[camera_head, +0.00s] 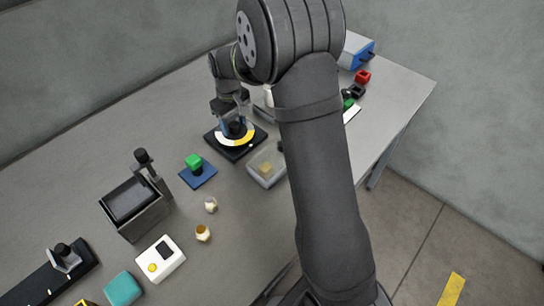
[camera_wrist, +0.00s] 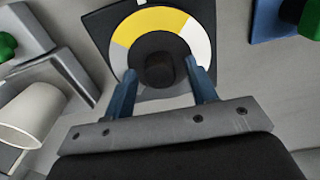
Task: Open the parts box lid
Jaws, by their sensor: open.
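A grey box (camera_head: 148,222) with a dark top face stands on the left of the table. An upright plate with a black knob (camera_head: 142,156) rises at its back right. I cannot tell whether the dark face is a lid or the inside. My gripper (camera_head: 234,126) is well away to the right of this box, pointing down at a dial. In the wrist view its blue fingers (camera_wrist: 166,80) are open, one on each side of the dial's black knob (camera_wrist: 159,66). A gap shows between knob and fingers. The grey box is not in the wrist view.
The yellow-and-white dial sits on a black square base (camera_head: 213,139). A blue pad (camera_head: 207,178) with a green block and a clear tray (camera_head: 258,177) are nearby. Two small cups (camera_head: 203,233) and a white device (camera_head: 173,265) stand near the grey box. My arm hides the table's right middle.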

